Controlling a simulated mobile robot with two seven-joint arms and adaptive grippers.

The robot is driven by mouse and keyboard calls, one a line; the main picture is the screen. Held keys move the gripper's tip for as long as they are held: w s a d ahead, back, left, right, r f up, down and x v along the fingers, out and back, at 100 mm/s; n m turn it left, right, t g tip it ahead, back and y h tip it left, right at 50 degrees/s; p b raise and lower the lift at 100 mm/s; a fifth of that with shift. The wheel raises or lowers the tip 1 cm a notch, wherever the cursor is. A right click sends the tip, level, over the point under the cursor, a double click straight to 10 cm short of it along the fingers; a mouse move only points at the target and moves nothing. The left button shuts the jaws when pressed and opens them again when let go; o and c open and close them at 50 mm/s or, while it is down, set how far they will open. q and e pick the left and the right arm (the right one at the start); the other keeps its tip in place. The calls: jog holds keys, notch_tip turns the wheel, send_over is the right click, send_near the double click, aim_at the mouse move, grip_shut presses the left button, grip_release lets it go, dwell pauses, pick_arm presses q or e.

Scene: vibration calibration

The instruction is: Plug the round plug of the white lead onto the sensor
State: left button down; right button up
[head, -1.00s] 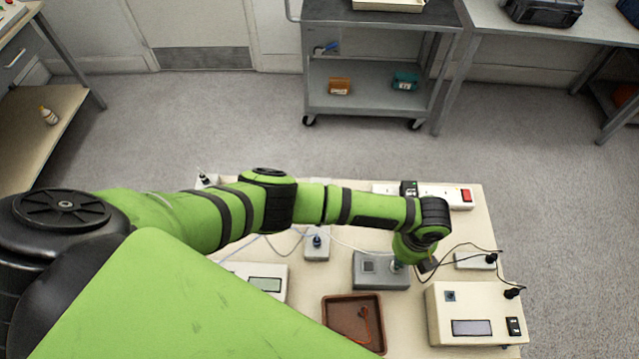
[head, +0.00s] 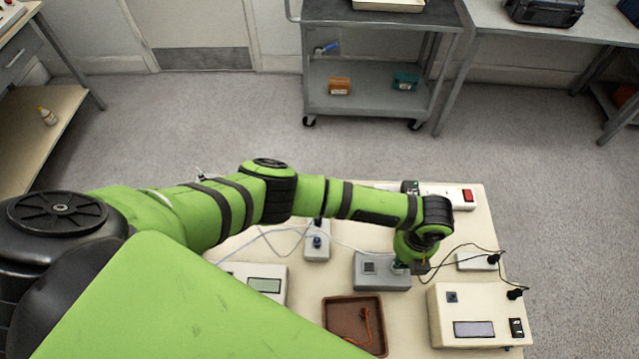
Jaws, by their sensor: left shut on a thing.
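My left gripper (head: 412,268) points down at the right end of a grey block (head: 372,284). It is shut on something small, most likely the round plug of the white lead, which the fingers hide. The white lead (head: 350,245) runs from the left, behind my arm, to the gripper. A small greenish-grey piece, likely the sensor (head: 399,266), stands on the block's top right beside the fingertips. I cannot tell whether plug and sensor touch. My right gripper is not in view.
A cream instrument box (head: 478,308) stands right of the gripper, with a black lead (head: 455,252) looping close by. A brown tray (head: 338,312) holds an orange item. A white power strip (head: 447,195) lies behind the arm. Another meter (head: 264,284) stands left.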

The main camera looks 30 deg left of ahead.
pick_arm(q)
jog(key=shift+m, duration=0.3)
jog(key=c, duration=1.1)
grip_release()
jog(key=shift+o, duration=0.2)
jog(key=shift+r, duration=0.1)
jog(key=shift+r+p, duration=2.25)
jog(key=shift+r, duration=0.25)
jog(key=shift+r, duration=0.1)
notch_tip(320, 180, up, 12)
